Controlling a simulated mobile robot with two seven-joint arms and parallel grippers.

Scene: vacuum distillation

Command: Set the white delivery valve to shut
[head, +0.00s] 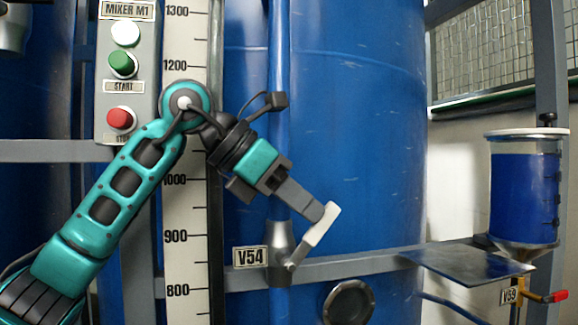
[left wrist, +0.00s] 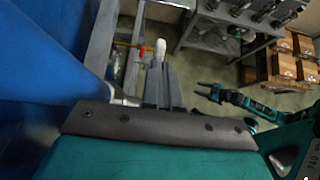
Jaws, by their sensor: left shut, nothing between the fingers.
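The white delivery valve is the one labelled V54 (head: 250,257). Its grey body (head: 281,238) sits on the blue vertical pipe, and its white-ended lever (head: 322,226) slants up to the right from the pivot below. My left gripper (head: 318,212) is shut and empty, with its fingertips at the upper end of the lever; whether they touch cannot be told. In the left wrist view the white lever end (left wrist: 160,48) shows just beyond the shut fingers (left wrist: 158,75). My right gripper (left wrist: 205,91) shows there too, away from the valve, its fingers apart.
A large blue tank (head: 370,120) stands behind the pipe. A level scale (head: 188,240) and the mixer button box (head: 122,70) are at left. At right are a blue-filled vessel (head: 522,195), a metal plate (head: 470,262) and the red-handled valve V59 (head: 555,297).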

